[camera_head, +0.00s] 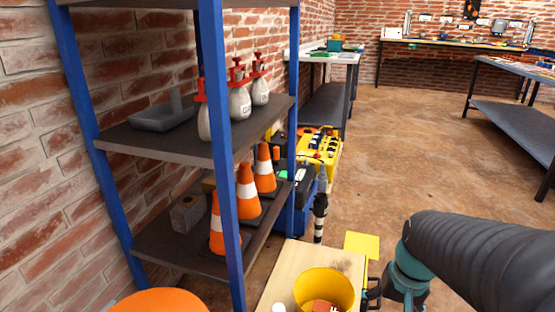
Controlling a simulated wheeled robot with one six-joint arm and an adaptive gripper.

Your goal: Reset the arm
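My arm comes in from the right as a thick dark sleeve with a teal joint, low in the head view. A small dark part of my gripper (372,291) shows at the bottom, just right of a yellow bucket (325,287). I cannot tell whether it touches the bucket. Its fingers are mostly hidden or cut off, so I cannot tell whether they are open or shut, or whether they hold anything. The bucket stands on a light wooden surface (290,262) and has something reddish inside.
A blue-posted shelf (120,140) holds spray bottles (240,100), a grey tray (160,115) and orange cones (247,190). A yellow case (320,147) sits behind it. Workbenches (512,115) stand at the back and right. The brown floor (410,150) between is clear.

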